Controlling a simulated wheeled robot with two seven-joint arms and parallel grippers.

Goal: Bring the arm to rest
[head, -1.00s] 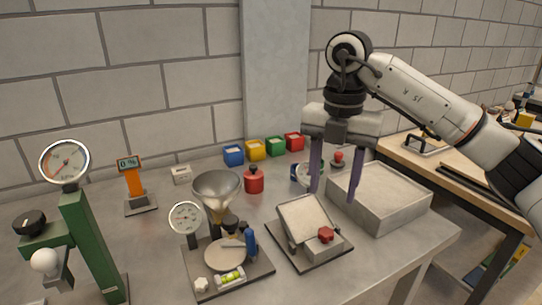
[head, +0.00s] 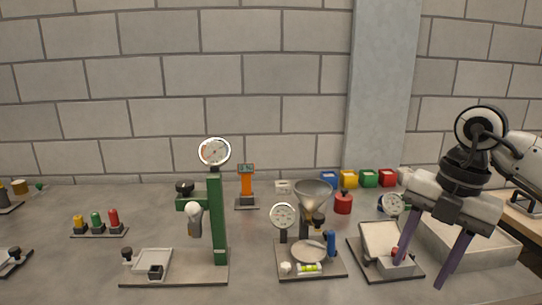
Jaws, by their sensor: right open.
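My right gripper (head: 431,262) is at the right side of the head view, with its two purple fingers spread apart and pointing down. Nothing shows between the fingers. Its left finger passes in front of the tilting sandbed (head: 378,240), a small tray on a dark base with a red knob. Its other finger hangs in front of the large grey box (head: 490,246). I cannot tell whether the fingers touch either one. My left gripper is not in view.
A funnel stand (head: 313,197) with a dial and level is left of the sandbed. A green gauge press (head: 215,220) stands further left. Coloured boxes (head: 349,179) line the wall. Three coloured pegs (head: 96,221) stand at left. The table (head: 70,265) is clear in front of them.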

